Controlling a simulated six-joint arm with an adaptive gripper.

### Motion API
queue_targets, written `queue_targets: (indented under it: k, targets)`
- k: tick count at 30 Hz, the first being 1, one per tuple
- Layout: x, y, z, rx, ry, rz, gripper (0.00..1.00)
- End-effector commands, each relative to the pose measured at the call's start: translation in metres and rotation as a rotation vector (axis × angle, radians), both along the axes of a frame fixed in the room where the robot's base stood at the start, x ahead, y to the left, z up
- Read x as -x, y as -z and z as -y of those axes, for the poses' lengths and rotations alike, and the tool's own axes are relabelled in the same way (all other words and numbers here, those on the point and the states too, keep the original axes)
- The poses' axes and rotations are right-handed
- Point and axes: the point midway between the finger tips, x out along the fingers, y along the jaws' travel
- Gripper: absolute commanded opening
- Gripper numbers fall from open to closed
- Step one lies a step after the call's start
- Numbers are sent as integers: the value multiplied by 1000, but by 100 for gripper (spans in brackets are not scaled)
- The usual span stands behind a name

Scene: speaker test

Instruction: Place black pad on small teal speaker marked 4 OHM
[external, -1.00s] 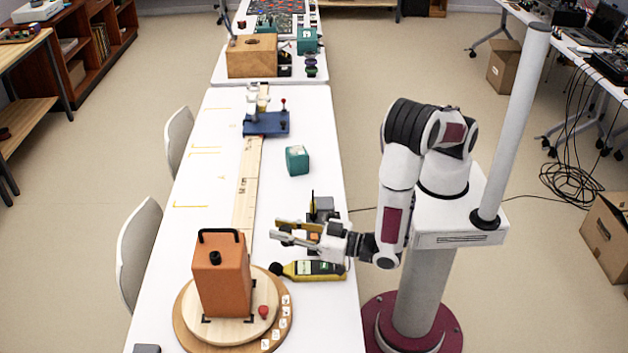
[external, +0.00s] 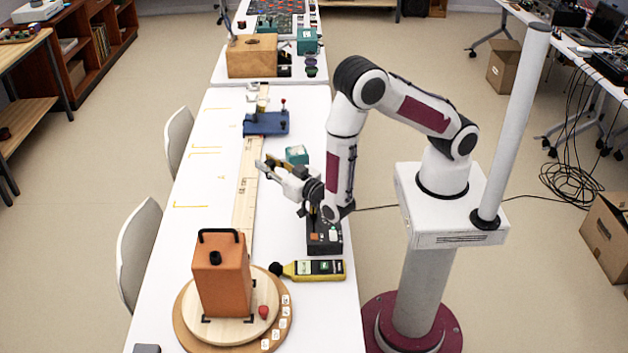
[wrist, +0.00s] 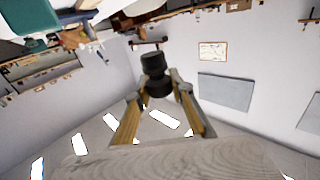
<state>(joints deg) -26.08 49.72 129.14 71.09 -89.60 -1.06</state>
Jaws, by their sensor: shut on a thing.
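A small teal box-shaped speaker (external: 297,152) stands on the white table behind my gripper; its marking is too small to read. A second teal box (external: 308,34) stands on the far table. My gripper (external: 262,167) is raised above the middle of the table, left of and slightly nearer than the closer teal speaker. In the wrist view my gripper (wrist: 158,88) is shut on a black rounded thing, apparently the black pad (wrist: 154,66), between the fingertips. A teal surface (wrist: 28,26) shows at that view's upper left.
An orange box (external: 221,275) stands on a round wooden turntable (external: 186,325) at the front. A yellow meter (external: 315,270) and a black button box (external: 324,240) lie to its right. A wooden ruler strip (external: 244,195) runs along the table; a blue stand (external: 266,124) is beyond. The table's left side is clear.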

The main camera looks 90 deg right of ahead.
Motion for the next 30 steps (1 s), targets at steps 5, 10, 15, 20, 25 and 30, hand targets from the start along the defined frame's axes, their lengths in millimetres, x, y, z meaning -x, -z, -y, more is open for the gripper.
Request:
queue_targets:
  k: [5, 10, 15, 20, 25, 30]
  targets:
    - [4, -6, 44, 0, 83, 1, 0]
    - [11, -12, 82, 0, 157, 1, 0]
    - [21, -17, 120, 0, 230, 1, 0]
    - [33, -22, 156, 0, 303, 1, 0]
    - [50, -28, 194, 1, 380, 2, 0]
    - [66, -33, 224, 1, 442, 2, 0]
